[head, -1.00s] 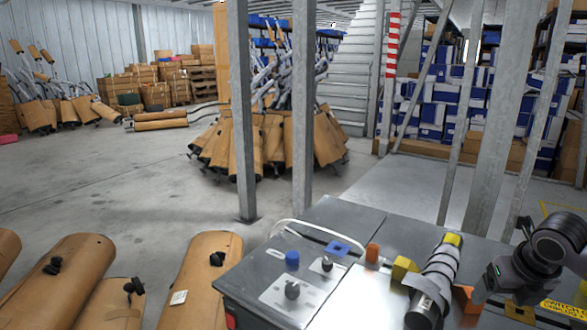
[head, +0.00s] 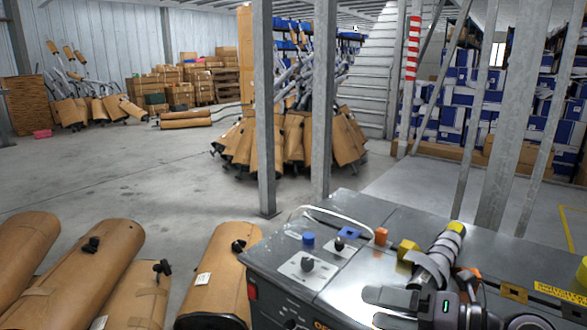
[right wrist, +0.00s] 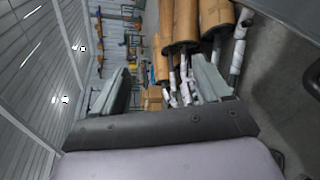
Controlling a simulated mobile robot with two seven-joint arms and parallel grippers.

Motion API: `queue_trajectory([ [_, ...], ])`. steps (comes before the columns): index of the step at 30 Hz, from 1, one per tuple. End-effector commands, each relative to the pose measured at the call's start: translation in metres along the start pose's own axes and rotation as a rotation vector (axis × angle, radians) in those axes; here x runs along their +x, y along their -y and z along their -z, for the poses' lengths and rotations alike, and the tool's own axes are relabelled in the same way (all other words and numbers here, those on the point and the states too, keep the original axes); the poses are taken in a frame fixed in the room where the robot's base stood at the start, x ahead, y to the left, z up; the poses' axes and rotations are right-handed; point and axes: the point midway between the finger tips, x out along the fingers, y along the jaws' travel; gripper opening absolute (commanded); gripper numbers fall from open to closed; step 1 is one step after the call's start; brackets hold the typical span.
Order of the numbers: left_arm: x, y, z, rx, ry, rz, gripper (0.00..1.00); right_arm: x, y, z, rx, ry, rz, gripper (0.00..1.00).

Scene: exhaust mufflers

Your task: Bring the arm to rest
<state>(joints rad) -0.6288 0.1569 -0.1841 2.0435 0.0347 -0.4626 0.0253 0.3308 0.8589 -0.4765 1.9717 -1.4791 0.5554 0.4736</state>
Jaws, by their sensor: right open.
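My left gripper is not in view.
The grey bench (head: 350,212) carries a blue knob (head: 308,239), yellow and orange blocks (head: 381,236) and a curved handle. Steel posts (head: 264,120) rise behind the bench. The floor at left middle is clear.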

Motion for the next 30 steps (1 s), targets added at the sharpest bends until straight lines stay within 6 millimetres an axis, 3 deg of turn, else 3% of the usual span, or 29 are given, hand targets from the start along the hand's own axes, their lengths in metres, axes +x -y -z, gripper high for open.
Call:
queue_trajectory([
  [3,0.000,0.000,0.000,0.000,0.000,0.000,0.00,0.004,-0.034,0.001,0.172,0.139,-0.222,0.77],
  [6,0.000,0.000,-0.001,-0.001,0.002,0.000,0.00,-0.004,-0.050,-0.008,0.336,0.281,-0.362,0.77],
  [11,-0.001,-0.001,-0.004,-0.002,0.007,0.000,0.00,-0.028,-0.043,-0.026,0.632,0.541,-0.496,0.77],
  [16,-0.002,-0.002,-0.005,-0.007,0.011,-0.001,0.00,-0.060,0.001,-0.031,0.977,0.833,-0.507,0.77],
  [20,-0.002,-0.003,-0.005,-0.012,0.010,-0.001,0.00,-0.082,0.050,-0.011,1.250,1.044,-0.422,0.77],
  [25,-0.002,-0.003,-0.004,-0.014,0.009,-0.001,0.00,-0.107,0.113,0.047,1.600,1.272,-0.193,0.77],
  [30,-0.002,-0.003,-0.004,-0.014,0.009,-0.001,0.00,-0.123,0.146,0.115,1.861,1.387,0.077,0.77],
])
